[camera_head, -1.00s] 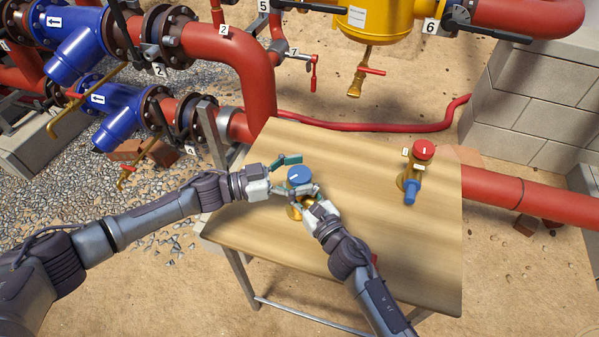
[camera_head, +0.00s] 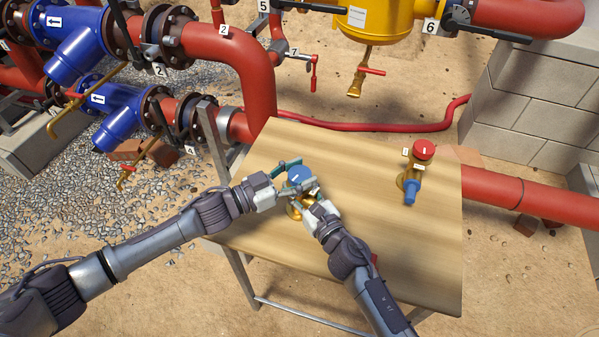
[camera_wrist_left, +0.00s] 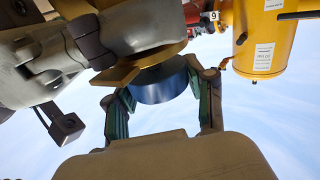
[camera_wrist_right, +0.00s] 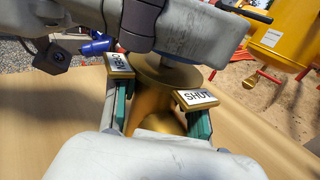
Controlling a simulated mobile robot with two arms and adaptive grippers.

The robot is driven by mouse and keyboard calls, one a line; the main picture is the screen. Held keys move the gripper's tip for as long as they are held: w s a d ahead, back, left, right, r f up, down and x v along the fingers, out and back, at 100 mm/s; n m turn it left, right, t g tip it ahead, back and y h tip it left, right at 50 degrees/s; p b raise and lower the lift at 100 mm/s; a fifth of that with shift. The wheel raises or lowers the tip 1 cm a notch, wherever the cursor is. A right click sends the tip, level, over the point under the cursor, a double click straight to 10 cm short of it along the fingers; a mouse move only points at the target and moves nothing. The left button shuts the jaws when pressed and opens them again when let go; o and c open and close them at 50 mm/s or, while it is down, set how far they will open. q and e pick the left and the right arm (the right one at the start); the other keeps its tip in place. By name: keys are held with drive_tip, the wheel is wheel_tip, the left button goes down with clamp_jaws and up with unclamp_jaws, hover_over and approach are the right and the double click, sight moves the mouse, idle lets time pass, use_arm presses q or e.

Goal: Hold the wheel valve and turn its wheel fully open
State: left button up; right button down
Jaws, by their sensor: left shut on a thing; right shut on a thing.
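The wheel valve stands on the wooden table with its blue wheel (camera_head: 299,175) on top and its brass body (camera_head: 293,211) below. My left gripper (camera_head: 297,177) is shut on the blue wheel; in the left wrist view its green-padded fingers (camera_wrist_left: 162,92) lie on both sides of the wheel (camera_wrist_left: 160,82). My right gripper (camera_head: 309,198) is shut on the brass body, which shows between its fingers in the right wrist view (camera_wrist_right: 152,108). Two tabs on the valve read OPEN (camera_wrist_right: 118,64) and SHUT (camera_wrist_right: 197,97). The wheel's top is partly hidden by my left fingers.
A second valve with a red wheel (camera_head: 423,150) and a blue part (camera_head: 410,191) stands on the right of the table (camera_head: 370,250). Red pipes (camera_head: 245,75), blue fittings (camera_head: 120,125) and a yellow vessel (camera_head: 380,18) are behind. The table between the valves is clear.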

use_arm(q)
drive_tip(key=shift+n+t+y, duration=0.4)
drive_tip(key=shift+n+t, duration=0.1)
drive_tip(key=shift+t, duration=0.2)
drive_tip(key=o, duration=1.2)
drive_tip(key=v, duration=1.2)
drive_tip(key=shift+r, duration=0.1)
